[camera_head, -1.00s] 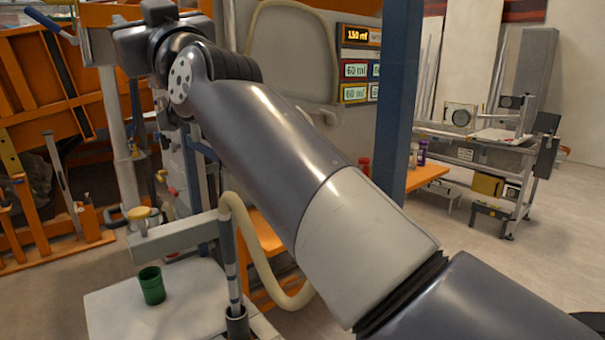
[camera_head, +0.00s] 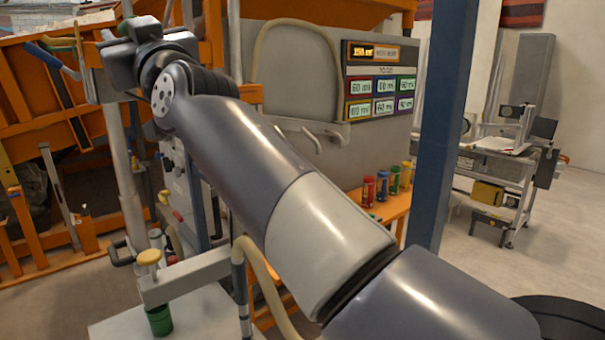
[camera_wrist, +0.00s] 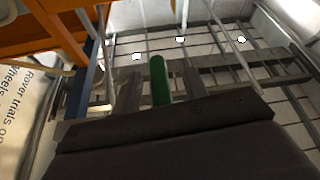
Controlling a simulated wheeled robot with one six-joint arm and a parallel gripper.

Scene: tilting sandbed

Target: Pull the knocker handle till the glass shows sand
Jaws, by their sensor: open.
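A green handle (camera_wrist: 160,80) stands between the two fingers of my gripper (camera_wrist: 158,92) in the wrist view. The fingers are apart, one on each side of the handle, with a gap visible on each side. I cannot tell for certain which bar is the knocker handle. A green cup (camera_head: 159,321) stands on the pale bench under a grey arm. I cannot make out sand in a glass.
The orange sandbed frame (camera_head: 35,95) fills the left. A grey panel with a lit display (camera_head: 376,52) stands behind my arm. A blue post (camera_head: 444,120) rises at the right, near several coloured bottles on an orange shelf (camera_head: 395,206). Open floor lies at the right.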

